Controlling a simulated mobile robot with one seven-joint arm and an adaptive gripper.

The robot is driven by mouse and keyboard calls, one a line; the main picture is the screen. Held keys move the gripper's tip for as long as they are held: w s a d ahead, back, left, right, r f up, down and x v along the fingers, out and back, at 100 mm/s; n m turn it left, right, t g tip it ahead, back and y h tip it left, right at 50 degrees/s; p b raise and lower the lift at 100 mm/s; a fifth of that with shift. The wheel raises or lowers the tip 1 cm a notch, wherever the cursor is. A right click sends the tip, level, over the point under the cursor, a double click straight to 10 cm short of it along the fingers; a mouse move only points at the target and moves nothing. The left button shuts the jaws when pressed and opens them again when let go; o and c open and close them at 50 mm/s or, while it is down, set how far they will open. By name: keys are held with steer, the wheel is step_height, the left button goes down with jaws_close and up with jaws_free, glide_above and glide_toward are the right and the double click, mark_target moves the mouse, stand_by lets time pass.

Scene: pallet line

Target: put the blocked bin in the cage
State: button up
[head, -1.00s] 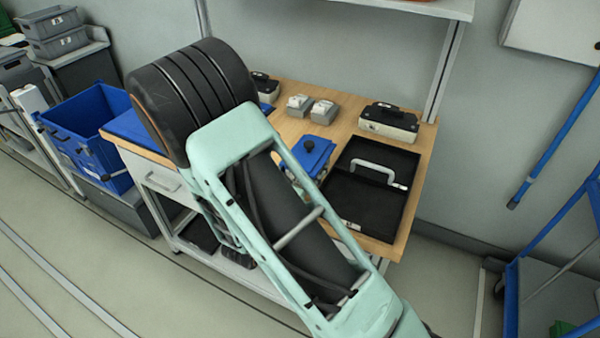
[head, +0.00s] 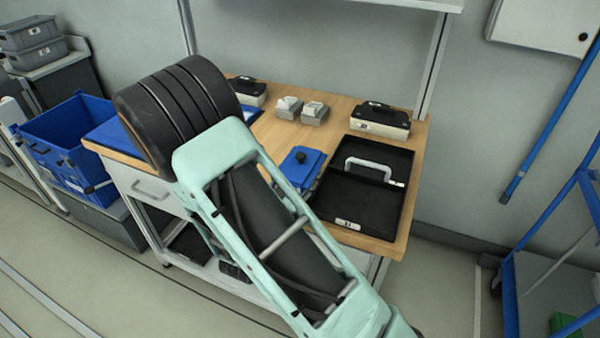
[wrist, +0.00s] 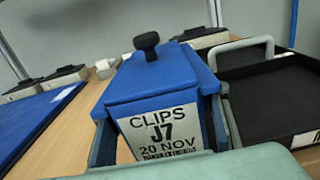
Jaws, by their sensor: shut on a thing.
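A blue lidded bin (wrist: 155,75) with a black knob and a white label reading "CLIPS J7 20 NOV" fills the middle of the wrist view. My gripper (wrist: 163,128) is shut on it, with one finger along each side. In the head view the bin (head: 297,170) shows by the wooden bench, left of a black tray, partly hidden by my arm. I cannot tell whether its base touches the bench. My fingers are hidden there. A blue-framed structure (head: 508,285), possibly the cage, stands at the right edge with a green thing inside. Only part of it shows.
The black tray (head: 345,205) with a grey handle lies close beside the bin on the bench (head: 335,110). Black-topped boxes (head: 380,125) and small grey blocks (head: 302,110) stand behind. A large blue crate (head: 75,130) is at left. Floor is open between bench and blue frame.

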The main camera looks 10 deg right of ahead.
steer(key=shift+f+b, duration=0.3)
steer(key=shift+f, duration=0.1)
steer(key=o, duration=1.7)
steer(key=shift+c, duration=0.2)
